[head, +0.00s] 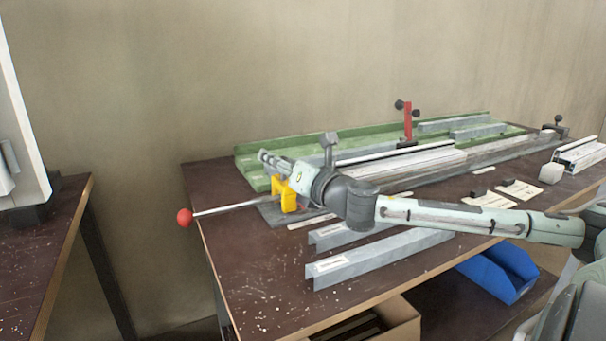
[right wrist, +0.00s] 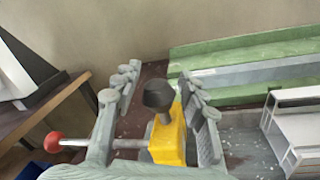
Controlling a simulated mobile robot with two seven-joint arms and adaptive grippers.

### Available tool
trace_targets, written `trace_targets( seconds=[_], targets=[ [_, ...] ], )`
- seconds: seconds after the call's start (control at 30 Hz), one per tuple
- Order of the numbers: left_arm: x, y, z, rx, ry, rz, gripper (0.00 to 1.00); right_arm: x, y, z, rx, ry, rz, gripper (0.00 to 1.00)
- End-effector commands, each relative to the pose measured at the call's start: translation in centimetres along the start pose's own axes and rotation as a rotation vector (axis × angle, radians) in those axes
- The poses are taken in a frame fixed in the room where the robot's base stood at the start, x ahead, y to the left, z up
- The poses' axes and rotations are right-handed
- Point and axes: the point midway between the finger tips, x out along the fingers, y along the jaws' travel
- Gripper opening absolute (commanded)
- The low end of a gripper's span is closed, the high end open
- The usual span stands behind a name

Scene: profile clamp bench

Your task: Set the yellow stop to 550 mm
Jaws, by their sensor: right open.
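The yellow stop (head: 288,196) sits at the left end of the grey rail (head: 268,213) on the bench. In the right wrist view the yellow stop (right wrist: 168,142) carries a dark round knob (right wrist: 158,95) and lies between the fingers. My right gripper (head: 277,166) is open, with one finger on each side of the stop; in its wrist view (right wrist: 158,82) a gap shows on the left, while the right finger is close to the stop. I cannot tell if they touch. A rod with a red ball (head: 185,217) sticks out left of the stop. The scale reading is not legible. My left gripper is out of view.
A green tray (head: 250,166) with grey profiles lies behind the rail, near a red upright clamp (head: 408,122). Loose grey profiles (head: 375,259) lie in front. Paper cards (head: 487,200) lie to the right. A blue bin (head: 500,272) is below the bench edge.

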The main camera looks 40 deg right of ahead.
Motion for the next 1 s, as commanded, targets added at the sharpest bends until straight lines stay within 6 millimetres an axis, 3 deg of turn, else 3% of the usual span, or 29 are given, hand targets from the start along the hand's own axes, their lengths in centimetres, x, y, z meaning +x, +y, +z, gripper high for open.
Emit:
trace_targets(
  seconds=[0.37,0.73,1.0],
  targets=[
    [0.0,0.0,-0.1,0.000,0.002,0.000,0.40,-2.7,0.0,-0.2,0.000,0.005,0.000,0.42],
    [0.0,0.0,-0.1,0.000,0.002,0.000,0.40,-8.6,0.0,-0.1,0.005,0.002,-0.001,0.42],
    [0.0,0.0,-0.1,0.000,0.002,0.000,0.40,-9.9,0.1,0.0,-0.001,0.000,0.002,0.42]
  ],
)
